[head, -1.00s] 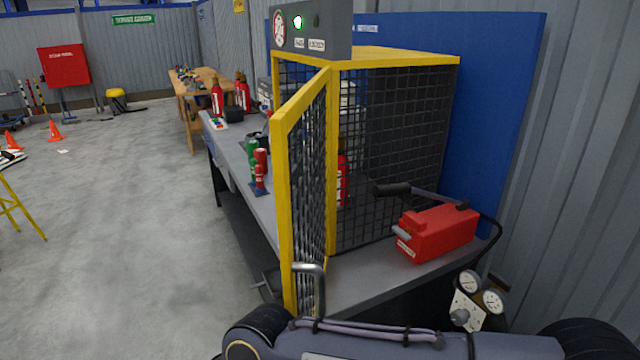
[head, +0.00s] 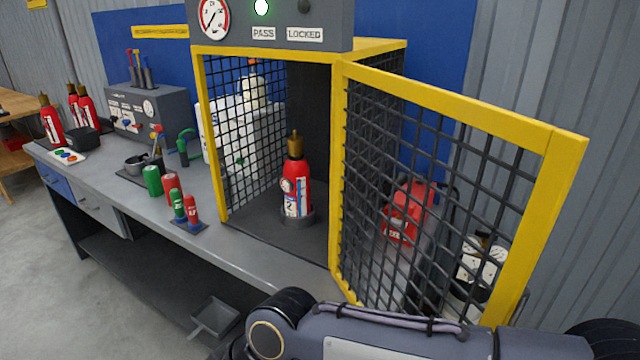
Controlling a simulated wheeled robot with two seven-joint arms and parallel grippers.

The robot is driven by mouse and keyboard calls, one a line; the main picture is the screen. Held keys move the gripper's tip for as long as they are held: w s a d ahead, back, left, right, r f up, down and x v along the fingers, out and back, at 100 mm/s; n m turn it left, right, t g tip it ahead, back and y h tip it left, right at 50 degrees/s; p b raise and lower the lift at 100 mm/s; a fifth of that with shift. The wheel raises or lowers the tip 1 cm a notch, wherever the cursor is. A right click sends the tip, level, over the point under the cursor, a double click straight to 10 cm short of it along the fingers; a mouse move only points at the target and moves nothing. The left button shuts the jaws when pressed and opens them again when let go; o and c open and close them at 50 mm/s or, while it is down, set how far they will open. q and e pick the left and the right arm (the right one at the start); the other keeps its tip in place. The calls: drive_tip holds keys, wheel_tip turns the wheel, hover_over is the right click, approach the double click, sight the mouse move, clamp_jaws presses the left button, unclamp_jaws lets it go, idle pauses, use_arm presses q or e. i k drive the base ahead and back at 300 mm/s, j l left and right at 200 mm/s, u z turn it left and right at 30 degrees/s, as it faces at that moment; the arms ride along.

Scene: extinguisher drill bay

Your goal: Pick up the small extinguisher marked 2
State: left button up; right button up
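A small red extinguisher (head: 296,188) with a brass-coloured top and a white label stands upright in a grey ring holder (head: 298,218) inside the yellow-framed mesh cage. Its label is too small to read for certain. The cage door (head: 562,190) stands open, swung out to the right, and the cage front is clear. More red extinguishers (head: 50,122) stand at the far left end of the bench; their marks are unreadable. One of my arms crosses the bottom edge of the view. Neither gripper is in view.
A grey bench (head: 245,258) carries the cage, red and green cylinders (head: 152,180) and a gauge box (head: 143,112). A red machine (head: 405,210) and gauges (head: 482,258) show behind the door mesh. Open floor lies at left.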

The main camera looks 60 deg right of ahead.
sight(295, 182)
drive_tip(key=i+z, duration=0.35)
drive_tip(key=i, duration=0.15)
drive_tip(key=i+j+z, duration=0.1)
drive_tip(key=i+z, duration=0.45)
drive_tip(key=z, duration=0.25)
drive_tip(key=i+z, duration=0.1)
drive_tip(key=z, duration=0.3)
drive_tip(key=i+z, duration=0.15)
drive_tip(key=z, duration=0.3)
drive_tip(key=i+j+z, duration=0.1)
drive_tip(key=z, duration=0.3)
drive_tip(key=i+j+z, duration=0.1)
drive_tip(key=z, duration=0.3)
drive_tip(key=i+j+z, duration=0.25)
drive_tip(key=i+z, duration=0.15)
drive_tip(key=i+j, duration=0.05)
